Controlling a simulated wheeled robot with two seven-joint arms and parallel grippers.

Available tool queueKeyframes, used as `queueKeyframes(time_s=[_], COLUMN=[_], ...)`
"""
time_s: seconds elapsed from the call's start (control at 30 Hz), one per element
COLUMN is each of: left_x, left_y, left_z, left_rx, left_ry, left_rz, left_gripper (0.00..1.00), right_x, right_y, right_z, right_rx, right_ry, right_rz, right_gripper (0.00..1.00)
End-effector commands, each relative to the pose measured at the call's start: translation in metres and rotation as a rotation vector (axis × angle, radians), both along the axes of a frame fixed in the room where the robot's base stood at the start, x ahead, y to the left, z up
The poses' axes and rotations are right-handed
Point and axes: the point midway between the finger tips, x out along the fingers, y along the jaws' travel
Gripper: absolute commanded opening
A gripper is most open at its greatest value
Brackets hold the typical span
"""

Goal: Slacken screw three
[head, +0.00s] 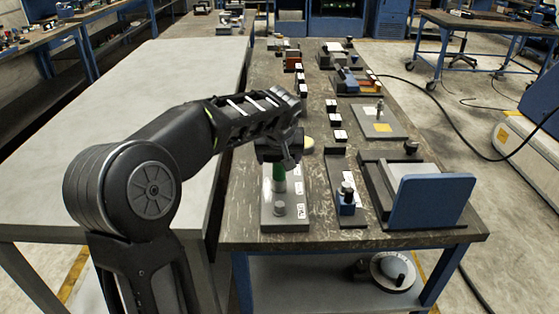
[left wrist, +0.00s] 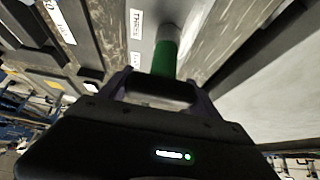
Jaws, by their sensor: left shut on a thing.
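A grey plate (head: 298,220) with white labels lies along the left side of the dark bench. A grey round screw (head: 280,209) stands at its near end. My left gripper (head: 281,160) points down over the plate, shut on a green handle (head: 279,170). In the left wrist view the green handle (left wrist: 165,60) stands between the fingers of my left gripper (left wrist: 163,82), with a grey round part (left wrist: 172,34) at its far end. A label (left wrist: 136,22) beside it seems to read "THREE". The gripper hides whatever lies behind it. My right gripper is not in view.
A fixture with an upright blue panel (head: 431,202) stands at the near right. A pale table (head: 130,85) adjoins on the left. Small black-and-white blocks (head: 333,119) line the bench.

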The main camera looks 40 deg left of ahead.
Motion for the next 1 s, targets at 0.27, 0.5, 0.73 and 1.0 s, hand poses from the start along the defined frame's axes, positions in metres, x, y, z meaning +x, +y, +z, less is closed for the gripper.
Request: queueKeyframes(time_s=[0.27,0.5,0.73,1.0], left_x=[0.0,0.0,-0.001,-0.003], left_y=[0.0,0.0,0.001,0.002], left_z=[0.001,-0.001,-0.002,-0.001], left_rx=[0.0,-0.001,0.0,0.0], left_ry=[-0.001,-0.001,-0.001,0.0], left_rz=[0.007,0.035,0.141,0.336], left_gripper=[0.03,0.03,0.03,0.03], right_x=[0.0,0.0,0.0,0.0], right_y=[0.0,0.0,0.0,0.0], right_z=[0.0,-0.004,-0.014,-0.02], right_rx=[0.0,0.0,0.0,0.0], right_ry=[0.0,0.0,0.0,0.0], right_rz=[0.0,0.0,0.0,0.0], right_gripper=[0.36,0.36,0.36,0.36])
